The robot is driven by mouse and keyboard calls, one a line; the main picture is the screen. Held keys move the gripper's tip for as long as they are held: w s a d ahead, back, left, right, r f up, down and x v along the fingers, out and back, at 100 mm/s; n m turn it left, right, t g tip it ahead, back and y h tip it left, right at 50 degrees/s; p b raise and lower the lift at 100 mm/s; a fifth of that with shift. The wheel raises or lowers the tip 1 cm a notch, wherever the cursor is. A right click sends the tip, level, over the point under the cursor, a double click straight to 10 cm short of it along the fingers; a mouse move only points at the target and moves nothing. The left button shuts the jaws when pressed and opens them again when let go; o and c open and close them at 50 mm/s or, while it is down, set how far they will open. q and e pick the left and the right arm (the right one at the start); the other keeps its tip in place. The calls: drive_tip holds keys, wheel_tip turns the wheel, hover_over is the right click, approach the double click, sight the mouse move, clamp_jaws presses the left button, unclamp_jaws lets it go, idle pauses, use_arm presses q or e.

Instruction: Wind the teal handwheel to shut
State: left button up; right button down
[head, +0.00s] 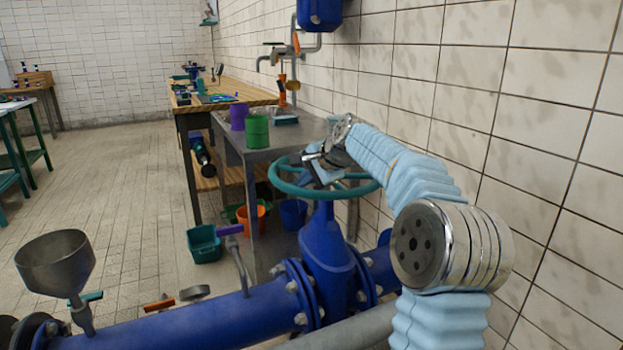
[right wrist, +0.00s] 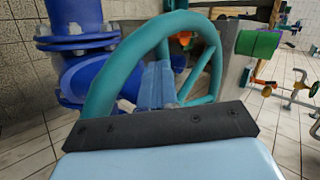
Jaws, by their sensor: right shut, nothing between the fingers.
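The teal handwheel (head: 288,188) sits level on top of a blue gate valve (head: 326,245) in the pipe line. My right arm reaches in from the right. My right gripper (head: 318,166) is at the wheel, with its fingertips low over the rim and spokes; it is shut with nothing between its fingers. In the right wrist view the wheel's rim (right wrist: 110,75) arcs close in front of the hand, with spokes to the right. I cannot tell whether the fingers touch a spoke or the rim. My left gripper is not in view.
A metal table with a green can (head: 257,131) and a purple can (head: 239,116) stands just behind the wheel. The tiled wall (head: 480,110) is close on the right. A funnel (head: 56,265) stands at the left. Teal (head: 204,243) and orange tubs sit on the floor.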

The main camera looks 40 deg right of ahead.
drive_tip(key=w, duration=0.1)
drive_tip(key=w+a+m+h, duration=0.1)
drive_tip(key=shift+w+f+m+p, duration=0.1)
drive_tip(key=shift+w+m+p, duration=0.2)
drive_tip(key=shift+w+p, duration=0.1)
drive_tip(key=w+d+m+g+h, duration=0.2)
drive_tip(key=w+d+m+h, duration=0.1)
drive_tip(key=w+m, duration=0.3)
drive_tip(key=shift+w+h, duration=0.8)
drive_tip(key=shift+w, duration=0.3)
